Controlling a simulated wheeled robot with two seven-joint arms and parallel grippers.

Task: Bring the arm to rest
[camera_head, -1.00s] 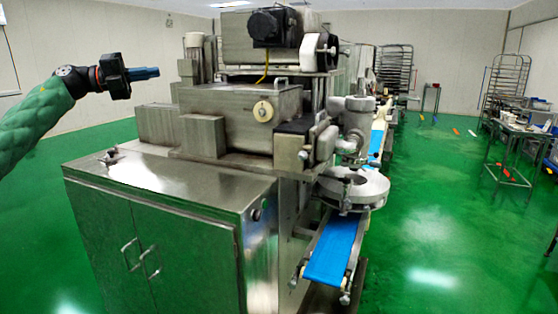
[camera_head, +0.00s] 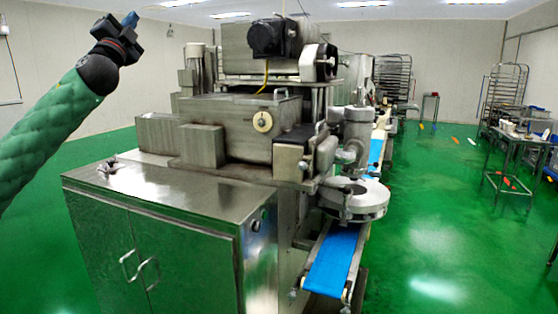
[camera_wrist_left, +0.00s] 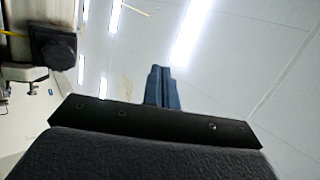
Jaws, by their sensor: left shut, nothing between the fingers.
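My left arm comes in from the left in the head view, its green sleeve slanting up. My left gripper (camera_head: 130,19) points upward near the top edge, left of the machine and apart from it. Its blue fingers are together with nothing between them. In the left wrist view the closed blue fingers (camera_wrist_left: 162,87) stand up against the ceiling. My right gripper is not in view.
The steel encrusting machine (camera_head: 215,183) stands in the middle, with a blue conveyor belt (camera_head: 333,262) at its right. Racks (camera_head: 503,90) and a steel table (camera_head: 517,140) are at the right. The green floor (camera_head: 430,210) between is clear.

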